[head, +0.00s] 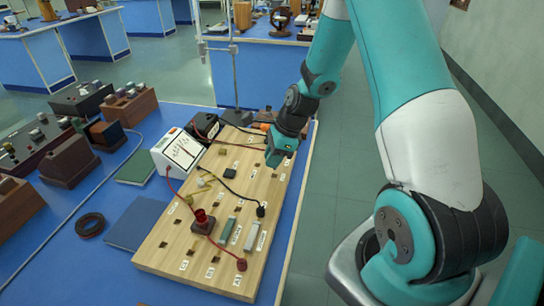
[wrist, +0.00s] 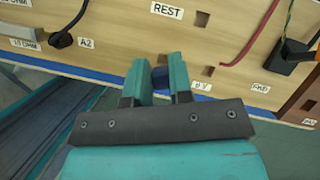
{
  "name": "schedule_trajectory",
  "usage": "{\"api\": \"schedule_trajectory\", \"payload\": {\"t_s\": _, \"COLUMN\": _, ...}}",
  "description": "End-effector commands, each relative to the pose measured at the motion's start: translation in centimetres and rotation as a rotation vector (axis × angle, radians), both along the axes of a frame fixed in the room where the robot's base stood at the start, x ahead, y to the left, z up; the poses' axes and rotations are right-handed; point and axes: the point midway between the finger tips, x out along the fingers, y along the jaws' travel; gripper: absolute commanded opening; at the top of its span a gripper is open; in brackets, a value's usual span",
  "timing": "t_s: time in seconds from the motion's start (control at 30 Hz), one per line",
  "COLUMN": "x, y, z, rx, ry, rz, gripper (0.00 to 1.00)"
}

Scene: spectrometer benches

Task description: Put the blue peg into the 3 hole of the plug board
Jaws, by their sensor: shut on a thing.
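The plug board (head: 170,262) is a pale wooden slab on the blue bench, with square holes and small white labels. My gripper (head: 273,158) is at its right long edge in the head view; the peg is hidden there. In the wrist view my gripper (wrist: 161,75) has its teal fingers closed on the blue peg (wrist: 160,76), of which only a small dark blue part shows between them. The peg is by the board's edge, near a label partly covered by a finger; I cannot tell whether it touches the board.
A "REST" label (wrist: 167,10) and an empty square hole (wrist: 201,18) show in the wrist view. A dark ring (head: 89,225) lies left.

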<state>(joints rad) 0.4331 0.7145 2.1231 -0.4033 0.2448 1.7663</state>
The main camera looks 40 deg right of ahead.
Motion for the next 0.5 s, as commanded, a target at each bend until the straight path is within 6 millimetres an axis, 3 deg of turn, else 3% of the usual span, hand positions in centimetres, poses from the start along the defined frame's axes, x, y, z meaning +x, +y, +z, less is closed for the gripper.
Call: {"api": "schedule_trajectory", "payload": {"t_s": 0.5, "x": 0.0, "y": 0.1, "z": -3.3, "rx": 0.0, "ry": 0.001, "rz": 0.004, "gripper": 0.0}}
